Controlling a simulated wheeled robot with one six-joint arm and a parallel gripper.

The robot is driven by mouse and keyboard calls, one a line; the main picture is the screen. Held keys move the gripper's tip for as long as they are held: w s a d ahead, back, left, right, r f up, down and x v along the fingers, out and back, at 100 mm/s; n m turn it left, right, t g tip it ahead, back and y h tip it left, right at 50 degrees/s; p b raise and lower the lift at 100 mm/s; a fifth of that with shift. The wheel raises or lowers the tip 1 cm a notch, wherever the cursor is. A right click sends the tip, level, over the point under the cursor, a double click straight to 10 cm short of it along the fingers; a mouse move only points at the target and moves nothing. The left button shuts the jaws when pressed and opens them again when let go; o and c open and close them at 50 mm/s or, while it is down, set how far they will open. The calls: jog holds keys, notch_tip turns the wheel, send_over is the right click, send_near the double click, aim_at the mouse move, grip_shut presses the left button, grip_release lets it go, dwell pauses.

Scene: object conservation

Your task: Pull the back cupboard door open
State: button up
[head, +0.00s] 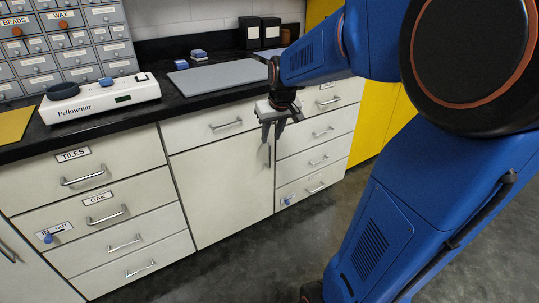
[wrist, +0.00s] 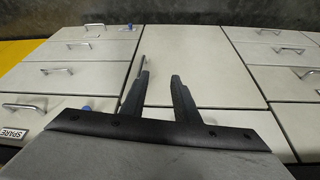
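A pale cupboard door (head: 222,185) stands shut in the middle of the back row of cabinets, between two stacks of drawers. It also shows in the wrist view (wrist: 188,62). Its upright metal handle (head: 269,155) is near its right edge. My gripper (head: 272,137) hangs in front of the door's upper right corner, just above the handle in the head view. In the wrist view my gripper (wrist: 160,75) has its two dark fingers apart with nothing seen between them. The handle (wrist: 141,66) shows beside the left fingertip, partly hidden; I cannot tell whether they touch.
Labelled drawers (head: 88,178) lie left of the door, and more drawers (head: 316,160) lie right of it. The black countertop (head: 120,125) above carries a white scale (head: 100,98) and a grey board (head: 217,76). A yellow cabinet (head: 375,122) stands at right. The floor (head: 235,262) in front is clear.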

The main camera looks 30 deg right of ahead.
aim_at(270, 152)
jog(key=w+d+f, duration=0.4)
jog(key=w+d, duration=0.2)
jog(key=w, duration=0.1)
jog(key=x, duration=1.6)
jog(key=shift+w+d+f, duration=0.15)
jog(key=shift+d+f, duration=0.05)
jog(key=shift+f, duration=0.1)
jog(key=shift+c, duration=0.7)
grip_shut()
